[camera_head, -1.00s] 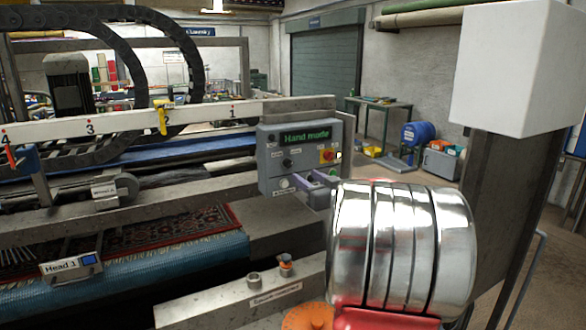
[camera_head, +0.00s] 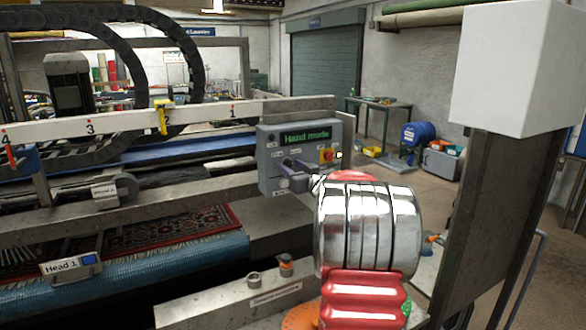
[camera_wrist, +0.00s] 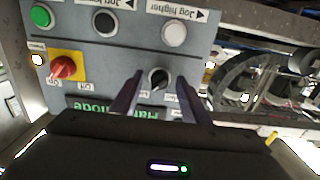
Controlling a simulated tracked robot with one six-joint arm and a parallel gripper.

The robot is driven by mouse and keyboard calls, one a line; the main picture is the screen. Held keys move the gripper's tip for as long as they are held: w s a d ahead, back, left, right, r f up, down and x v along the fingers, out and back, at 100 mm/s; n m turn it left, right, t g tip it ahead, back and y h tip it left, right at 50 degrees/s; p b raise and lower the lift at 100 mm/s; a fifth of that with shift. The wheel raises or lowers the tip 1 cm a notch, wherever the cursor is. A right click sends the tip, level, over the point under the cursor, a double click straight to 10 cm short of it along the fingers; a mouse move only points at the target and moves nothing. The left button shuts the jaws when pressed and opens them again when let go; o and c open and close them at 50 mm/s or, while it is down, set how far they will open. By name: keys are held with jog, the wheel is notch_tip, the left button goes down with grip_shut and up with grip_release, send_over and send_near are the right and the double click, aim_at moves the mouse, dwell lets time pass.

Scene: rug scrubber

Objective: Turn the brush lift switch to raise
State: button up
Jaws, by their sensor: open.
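The grey control panel (camera_head: 266,178) has a green "Hand mode" display (camera_head: 306,136). In the wrist view the panel appears upside down. A black rotary switch (camera_wrist: 158,76) with a light pointer mark sits on it near the display; its small labels are unreadable, but it appears to be the brush lift switch. My gripper (camera_wrist: 158,88) is open, with one finger on each side of the switch. Contact cannot be told. In the head view my gripper (camera_head: 290,172) is in front of the panel and hides part of its controls.
A red rotary switch on a yellow plate (camera_head: 327,155) is close by; it also shows in the wrist view (camera_wrist: 63,68). Also there are a green button (camera_wrist: 40,16), a black button (camera_wrist: 104,21) and a white button (camera_wrist: 173,35). A rail (camera_head: 250,107) runs behind the panel.

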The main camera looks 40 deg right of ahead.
jog(key=shift+c, duration=0.2)
jog(key=c, duration=1)
